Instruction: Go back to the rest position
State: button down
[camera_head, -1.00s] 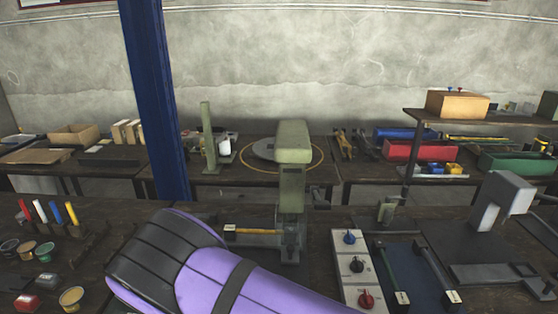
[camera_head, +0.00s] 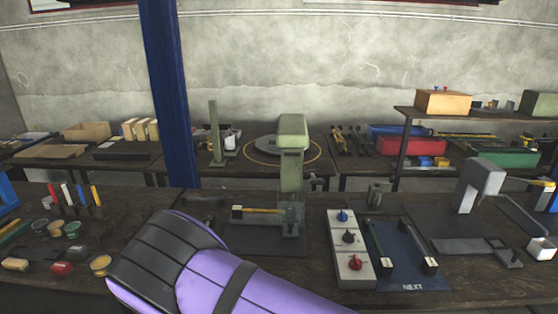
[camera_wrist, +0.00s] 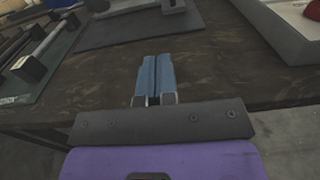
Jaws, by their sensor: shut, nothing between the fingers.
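My gripper (camera_wrist: 155,82) shows in the wrist view with its two blue fingers shut against each other and nothing between them. It is over the dark wooden bench (camera_wrist: 110,72), near its front edge. In the head view my purple and black arm crosses the bottom of the picture, in front of the bench, and the gripper itself is out of that view. A green rivet press (camera_head: 291,165) stands upright on the bench beyond my arm, apart from it.
A white control box (camera_head: 349,250) with several knobs is right of my arm. A dark blue mat (camera_head: 405,262) holds tools beside it. A grey press (camera_head: 478,185) stands further right. Small cups and coloured markers (camera_head: 75,198) are at the left. Bare floor (camera_wrist: 290,145) shows beyond the bench edge.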

jog(key=shift+w+d+r+m+h, duration=0.4)
jog(key=shift+w+d+r+m, duration=0.1)
jog(key=shift+r, duration=0.25)
jog(key=s+d+r+m+g+h, duration=0.2)
jog(key=d+r+m+g+h, duration=0.95)
jog(key=d+r+m, duration=1.15)
jog(key=s+d+r+m+y, duration=0.3)
jog(key=s+r+m+y, duration=0.2)
jog(key=s+r, duration=0.5)
jog(key=s+d+r+m+g+y, duration=0.1)
jog(key=s+d+r+m+y, duration=0.2)
jog(key=s+r+m+y, duration=0.3)
jog(key=s+r+y, duration=0.2)
jog(key=s+r, duration=0.2)
jog(key=s, duration=0.2)
jog(key=shift+s+r, duration=0.25)
